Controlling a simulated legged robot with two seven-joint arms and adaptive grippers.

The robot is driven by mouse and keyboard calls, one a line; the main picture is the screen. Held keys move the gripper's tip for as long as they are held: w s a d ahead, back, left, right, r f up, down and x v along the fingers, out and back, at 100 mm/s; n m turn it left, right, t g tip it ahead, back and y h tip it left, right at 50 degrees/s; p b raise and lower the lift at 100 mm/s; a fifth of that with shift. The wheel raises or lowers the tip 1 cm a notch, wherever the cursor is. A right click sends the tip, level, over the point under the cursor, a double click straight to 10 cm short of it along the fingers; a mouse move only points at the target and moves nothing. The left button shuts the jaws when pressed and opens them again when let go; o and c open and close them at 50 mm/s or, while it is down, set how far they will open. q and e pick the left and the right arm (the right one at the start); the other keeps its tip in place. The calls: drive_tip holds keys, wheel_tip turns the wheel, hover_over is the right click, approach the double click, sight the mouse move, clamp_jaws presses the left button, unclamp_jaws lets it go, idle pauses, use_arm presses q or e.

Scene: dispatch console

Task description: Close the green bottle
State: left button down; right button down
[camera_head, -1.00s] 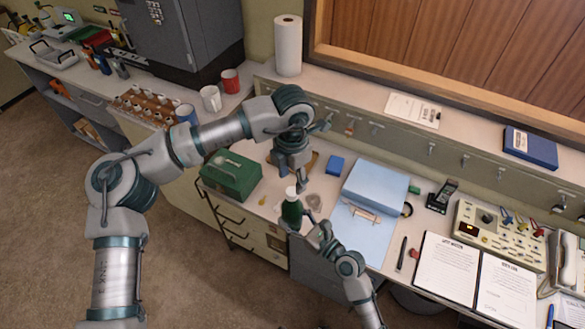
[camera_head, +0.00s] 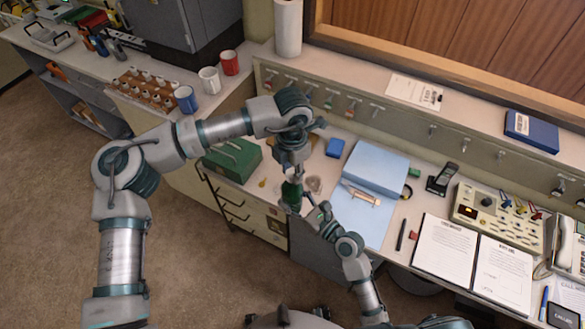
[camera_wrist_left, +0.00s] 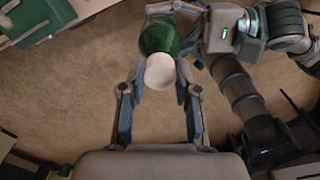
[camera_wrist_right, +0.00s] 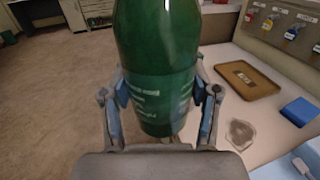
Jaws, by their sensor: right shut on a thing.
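The green bottle (camera_head: 291,197) is upright above the front edge of the counter in the head view. My right gripper (camera_wrist_right: 163,95) is shut on its body, with one finger on each side. The white cap (camera_wrist_left: 160,71) shows at the bottle's top in the left wrist view. My left gripper (camera_head: 292,177) points down over the bottle's top. Its fingers (camera_wrist_left: 160,78) stand open on both sides of the cap, with small gaps. In the head view the left gripper hides the cap. Whether the cap is fully seated cannot be told.
A green box (camera_head: 232,160) stands left of the bottle. A light blue case (camera_head: 375,170) and a blue block (camera_head: 335,148) lie to the right and behind. A brown tray (camera_wrist_right: 243,80) and a clear coaster-like piece (camera_wrist_right: 240,133) lie on the counter nearby.

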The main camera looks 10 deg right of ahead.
use_arm(q)
drive_tip(key=c, duration=0.7)
unclamp_jaws()
drive_tip(key=shift+c, duration=0.2)
wheel_tip(320, 180, up, 12)
drive_tip(key=shift+w, duration=0.15)
